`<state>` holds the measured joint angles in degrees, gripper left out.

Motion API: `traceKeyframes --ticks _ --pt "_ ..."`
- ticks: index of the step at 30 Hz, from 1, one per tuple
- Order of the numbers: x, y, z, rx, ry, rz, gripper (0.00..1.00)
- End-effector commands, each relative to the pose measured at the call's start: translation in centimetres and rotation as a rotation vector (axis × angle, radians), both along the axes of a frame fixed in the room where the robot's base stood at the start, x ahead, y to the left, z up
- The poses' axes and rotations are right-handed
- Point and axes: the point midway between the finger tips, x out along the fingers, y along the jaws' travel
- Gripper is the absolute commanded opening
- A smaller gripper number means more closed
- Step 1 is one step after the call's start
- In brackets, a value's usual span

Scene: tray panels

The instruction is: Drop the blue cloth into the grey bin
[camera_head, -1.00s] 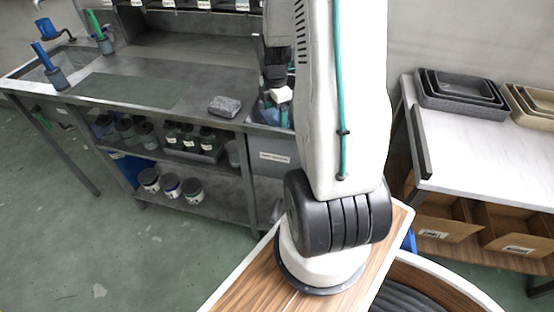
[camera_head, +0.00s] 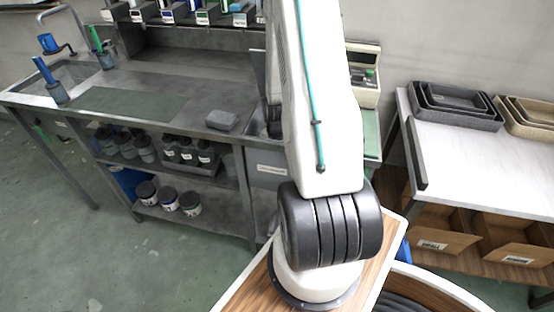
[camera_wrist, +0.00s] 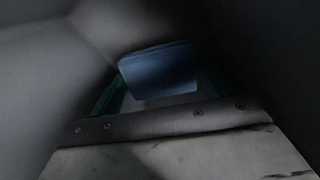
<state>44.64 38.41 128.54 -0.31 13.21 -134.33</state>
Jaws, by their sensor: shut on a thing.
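The blue cloth (camera_wrist: 160,72) shows in the wrist view as a dim, folded blue shape. My gripper (camera_wrist: 160,88) is shut on it, with a green finger at either side. Grey walls surround it in shadow. In the head view my gripper and the cloth are hidden behind my arm. A grey bin (camera_head: 268,180) with a white label on its front stands at the right end of the workbench, partly behind my arm. I cannot tell how far the cloth is from the bin's floor.
The metal workbench (camera_head: 150,65) holds a grey block (camera_head: 221,120), a green mat (camera_head: 130,103) and a sink. Jars stand on its shelves. At right, a white table (camera_head: 480,150) carries nested trays (camera_head: 455,105), with cardboard boxes below. Green floor lies open at left.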

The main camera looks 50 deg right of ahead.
Motion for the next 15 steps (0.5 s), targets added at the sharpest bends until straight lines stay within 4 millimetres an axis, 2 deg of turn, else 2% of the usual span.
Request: traceKeyframes --ticks 3,15 --pt "0.03 -0.02 -0.91 -0.001 -0.001 0.0 0.56" --pt "0.02 -0.03 -1.35 -0.001 -0.001 -0.001 0.56"
